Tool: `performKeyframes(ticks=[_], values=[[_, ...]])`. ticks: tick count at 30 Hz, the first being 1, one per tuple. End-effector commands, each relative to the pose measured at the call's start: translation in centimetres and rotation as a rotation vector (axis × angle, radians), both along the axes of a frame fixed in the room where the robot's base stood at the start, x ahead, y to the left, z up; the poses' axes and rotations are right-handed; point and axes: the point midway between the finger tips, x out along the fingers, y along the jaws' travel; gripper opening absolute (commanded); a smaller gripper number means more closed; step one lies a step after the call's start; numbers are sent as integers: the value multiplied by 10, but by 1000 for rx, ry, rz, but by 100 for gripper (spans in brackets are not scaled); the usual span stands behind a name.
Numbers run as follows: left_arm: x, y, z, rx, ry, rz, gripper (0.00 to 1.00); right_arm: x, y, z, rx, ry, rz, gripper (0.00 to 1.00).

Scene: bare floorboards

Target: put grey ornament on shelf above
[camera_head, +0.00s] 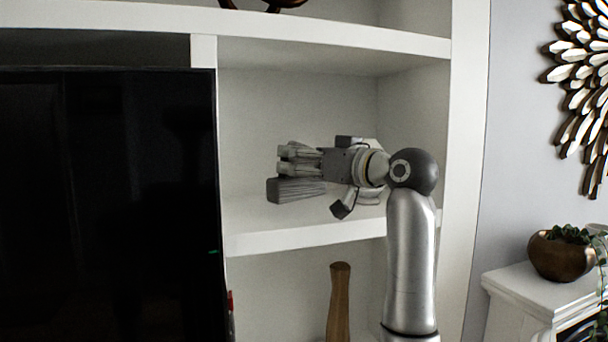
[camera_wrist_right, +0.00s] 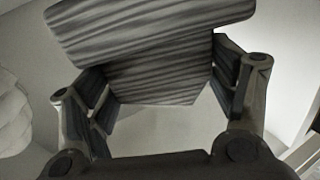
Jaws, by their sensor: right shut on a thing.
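The grey ornament (camera_head: 297,189) has a streaked, wood-like surface and blocky parts. My right gripper (camera_head: 322,166) is shut on it inside the middle shelf compartment. In the right wrist view the ornament (camera_wrist_right: 150,45) fills the top, with the gripper's fingers (camera_wrist_right: 165,95) on either side of it. The ornament is at or just above the middle shelf board (camera_head: 290,238); I cannot tell whether it touches. The shelf above (camera_head: 330,35) runs across the top of the head view. My left gripper is not in view.
A black screen (camera_head: 105,200) stands at the left, close to the compartment. A brown wooden vase (camera_head: 339,300) stands in the compartment below. A dark object (camera_head: 272,3) shows on the upper shelf, cut by the frame. A pale rounded object (camera_wrist_right: 12,115) shows at the left in the wrist view.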

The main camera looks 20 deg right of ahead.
Motion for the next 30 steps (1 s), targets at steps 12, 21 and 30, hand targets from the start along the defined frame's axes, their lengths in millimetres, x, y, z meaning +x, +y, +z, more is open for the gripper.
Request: performKeyframes(ticks=[12,21,30], values=[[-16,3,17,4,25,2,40,7,0,-38,2,2,0,53],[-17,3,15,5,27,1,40,7,0,-41,0,1,0,53],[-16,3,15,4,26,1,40,7,0,-41,1,4,0,100]])
